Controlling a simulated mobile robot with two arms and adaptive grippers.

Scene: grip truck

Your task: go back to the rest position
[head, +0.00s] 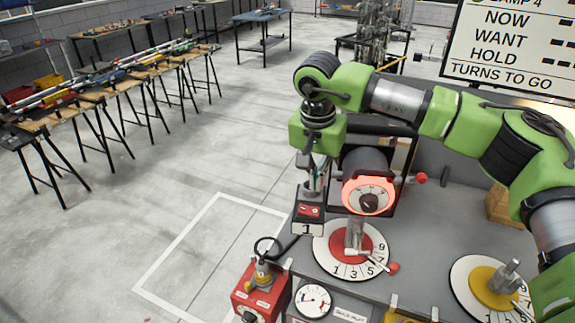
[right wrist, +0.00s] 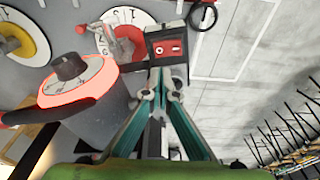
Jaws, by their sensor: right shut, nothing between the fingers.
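My right arm, green and grey, reaches in from the right in the head view. Its gripper (head: 314,186) points down, just above a dark box with a red switch (head: 309,211) and a label 1. In the right wrist view the teal fingers of the gripper (right wrist: 160,82) come together at their tips with nothing between them. The red switch (right wrist: 168,49) lies just beyond the tips there. I cannot tell whether they touch the box. My left gripper is not in view.
A lamp-like unit with a glowing red rim and a knob (head: 368,201) stands right of the gripper. Below are a red-centred dial (head: 325,259), a yellow-centred dial (head: 465,290) and a red box (head: 246,303). A sign (head: 520,45) stands behind. Open floor lies left.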

